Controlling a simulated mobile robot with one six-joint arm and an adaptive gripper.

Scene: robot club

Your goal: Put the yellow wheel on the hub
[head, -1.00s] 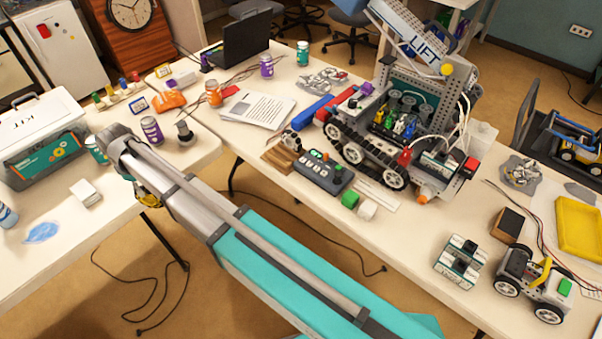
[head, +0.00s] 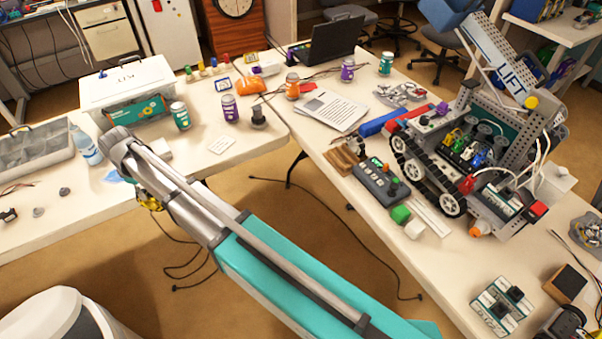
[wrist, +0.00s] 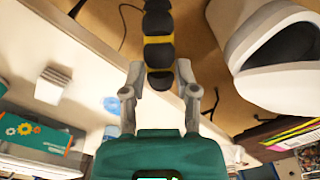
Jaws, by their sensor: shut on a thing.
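My gripper (wrist: 161,82) is shut on the yellow wheel (wrist: 158,53). In the wrist view the wheel shows as black tread blocks with yellow bands between the two fingers, reaching up past the fingertips. In the head view a bit of yellow (head: 150,203) shows under the end of my arm, in front of the left table's edge; the fingers are mostly hidden there. A small wheeled rover (head: 562,325) is cut off at the bottom right of the head view. I cannot tell which part is the hub.
The left table (head: 60,225) holds a kit case (head: 125,75), cans, a bottle (head: 86,146) and a parts tray (head: 35,150). The right table (head: 440,265) holds a tracked lift robot (head: 460,150) and a controller (head: 381,184). A white rounded object (head: 60,320) stands lower left. Floor shows between tables.

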